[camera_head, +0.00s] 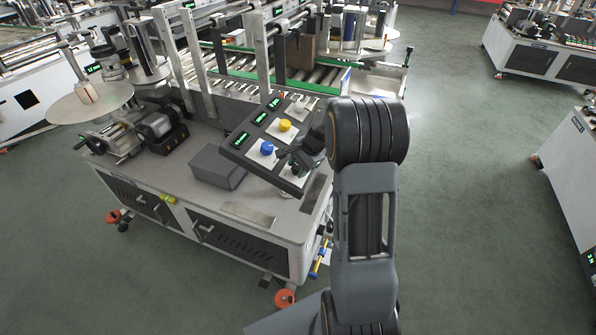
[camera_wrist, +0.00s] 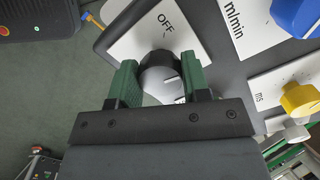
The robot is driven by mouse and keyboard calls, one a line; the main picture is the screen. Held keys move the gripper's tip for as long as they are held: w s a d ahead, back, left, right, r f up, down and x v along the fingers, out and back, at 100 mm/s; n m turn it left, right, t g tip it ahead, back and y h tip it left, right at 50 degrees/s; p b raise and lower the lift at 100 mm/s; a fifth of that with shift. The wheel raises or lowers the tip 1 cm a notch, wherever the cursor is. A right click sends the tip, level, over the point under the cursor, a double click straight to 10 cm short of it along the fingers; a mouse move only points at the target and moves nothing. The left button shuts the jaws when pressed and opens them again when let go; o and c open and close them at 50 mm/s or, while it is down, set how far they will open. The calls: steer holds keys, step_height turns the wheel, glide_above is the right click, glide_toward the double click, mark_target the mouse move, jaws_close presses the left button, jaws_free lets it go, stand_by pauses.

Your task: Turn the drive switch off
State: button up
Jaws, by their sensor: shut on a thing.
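The drive switch (camera_wrist: 160,72) is a black rotary knob on a white plate (camera_wrist: 150,38) marked OFF in the wrist view. My gripper (camera_wrist: 160,85) has its green fingers on either side of the knob and is shut on it. The rest of the plate's lettering is mostly hidden by the knob and gripper. In the head view my gripper (camera_head: 292,160) is at the near right end of the tilted control panel (camera_head: 232,153), and my arm hides part of this area.
A grey box (camera_head: 217,167) stands left of the panel on the machine's table (camera_head: 250,216). Open floor (camera_head: 450,170) lies to the right.

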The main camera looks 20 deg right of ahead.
steer(key=n+b, duration=0.3)
steer(key=n, duration=0.3)
steer(key=shift+f+g+b, duration=0.15)
steer(key=shift+g+b, duration=0.15)
steer(key=shift+b, duration=0.05)
steer(key=n+b, duration=0.2)
steer(key=n, duration=0.3)
steer(key=shift+h, duration=0.4)
steer(key=shift+n, duration=0.3)
steer(key=o, duration=0.9)
steer(key=shift+o, duration=0.2)
steer(key=v, duration=1.4)
